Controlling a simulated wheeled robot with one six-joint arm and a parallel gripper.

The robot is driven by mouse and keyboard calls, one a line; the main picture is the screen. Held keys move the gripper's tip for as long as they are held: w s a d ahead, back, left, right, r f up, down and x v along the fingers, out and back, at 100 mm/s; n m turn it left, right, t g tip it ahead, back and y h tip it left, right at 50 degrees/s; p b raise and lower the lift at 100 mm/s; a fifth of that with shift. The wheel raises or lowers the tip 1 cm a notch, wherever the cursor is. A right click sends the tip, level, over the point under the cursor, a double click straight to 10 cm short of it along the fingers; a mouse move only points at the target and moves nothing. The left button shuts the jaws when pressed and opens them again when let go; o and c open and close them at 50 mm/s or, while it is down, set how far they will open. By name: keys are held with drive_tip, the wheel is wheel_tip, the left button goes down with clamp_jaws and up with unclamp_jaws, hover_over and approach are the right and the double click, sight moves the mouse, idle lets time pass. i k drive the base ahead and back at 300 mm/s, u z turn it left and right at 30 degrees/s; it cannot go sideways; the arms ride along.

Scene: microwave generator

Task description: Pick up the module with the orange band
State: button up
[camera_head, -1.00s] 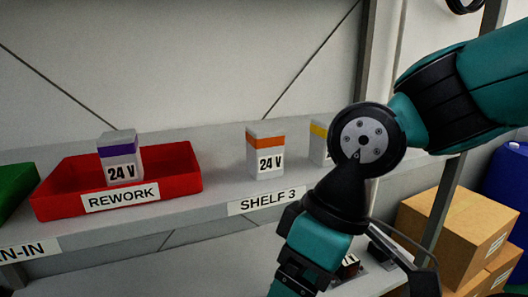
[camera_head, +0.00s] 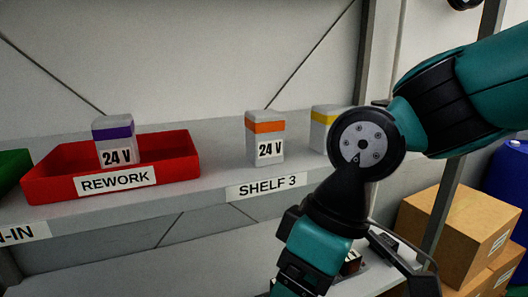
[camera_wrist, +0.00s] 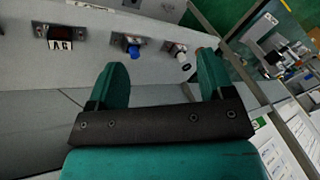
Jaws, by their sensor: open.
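The module with the orange band (camera_head: 265,138) is a white-grey block marked 24 V. It stands upright on the shelf, above the SHELF 3 label, in the head view. A module with a purple band (camera_head: 115,141) stands in the red REWORK tray. A module with a yellow band (camera_head: 322,128) stands to the right, partly hidden by my arm. My gripper (camera_wrist: 160,85) shows in the wrist view with its two fingers apart and nothing between them. In the head view my fingertips are not clearly seen. I cannot pick out the orange band in the wrist view.
The red tray (camera_head: 40,190) stands left on the shelf, with a green tray (camera_head: 10,168) beyond it. Bare shelf lies between the red tray and the orange-banded module. Cardboard boxes (camera_head: 470,235) and a blue barrel (camera_head: 508,170) stand at the right.

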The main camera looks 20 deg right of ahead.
sight(265, 129)
drive_tip(key=z, duration=3)
drive_tip(key=k, duration=0.65)
drive_tip(key=u, duration=1.35)
